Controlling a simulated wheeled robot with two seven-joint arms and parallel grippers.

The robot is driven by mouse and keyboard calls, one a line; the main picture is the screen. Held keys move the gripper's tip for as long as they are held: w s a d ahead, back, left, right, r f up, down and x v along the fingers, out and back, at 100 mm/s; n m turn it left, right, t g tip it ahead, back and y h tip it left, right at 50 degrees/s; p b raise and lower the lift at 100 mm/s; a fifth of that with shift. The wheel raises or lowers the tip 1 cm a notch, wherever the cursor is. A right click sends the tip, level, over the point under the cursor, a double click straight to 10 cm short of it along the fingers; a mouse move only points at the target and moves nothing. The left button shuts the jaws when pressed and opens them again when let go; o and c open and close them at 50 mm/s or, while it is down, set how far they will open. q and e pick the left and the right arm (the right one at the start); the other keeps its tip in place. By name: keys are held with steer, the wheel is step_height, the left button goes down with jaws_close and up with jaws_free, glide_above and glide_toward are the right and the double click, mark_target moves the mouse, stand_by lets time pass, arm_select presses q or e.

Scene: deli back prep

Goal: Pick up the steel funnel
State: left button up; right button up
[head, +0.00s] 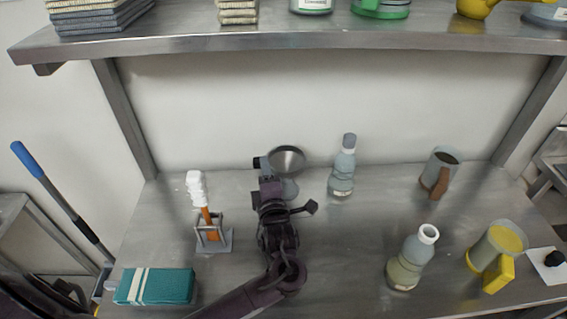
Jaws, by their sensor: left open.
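The steel funnel (288,158) is at the back of the steel table, left of the centre, with its round mouth facing up. Its lower part and the pale grey thing under it (289,189) are partly hidden by my left gripper. My left gripper (285,185) is open, right in front of the funnel, with one finger to its left and the other at its lower right. I cannot tell whether the fingers touch it. My right gripper is not in view.
A bottle (342,168) stands right of the funnel, and a brush in a holder (213,240) stands left. A teal cloth (155,286), another bottle (409,262), a brown-handled cup (440,170) and a yellow-handled cup (495,250) stand farther out. A loaded shelf (290,42) overhangs the back.

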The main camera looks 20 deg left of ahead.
arm_select(q)
steer(key=p+x, duration=0.1)
steer(key=x, duration=0.2)
steer(key=shift+w+a, duration=0.25)
steer(key=shift+a, duration=0.05)
steer(key=shift+w+a+f, duration=0.15)
steer(key=shift+w+f, duration=0.05)
steer(key=shift+f, duration=0.05)
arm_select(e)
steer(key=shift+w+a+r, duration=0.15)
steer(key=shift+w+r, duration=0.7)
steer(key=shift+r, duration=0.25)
arm_select(q)
steer(key=shift+c, duration=0.4)
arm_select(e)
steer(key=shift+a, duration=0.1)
arm_select(q)
steer(key=c, duration=1)
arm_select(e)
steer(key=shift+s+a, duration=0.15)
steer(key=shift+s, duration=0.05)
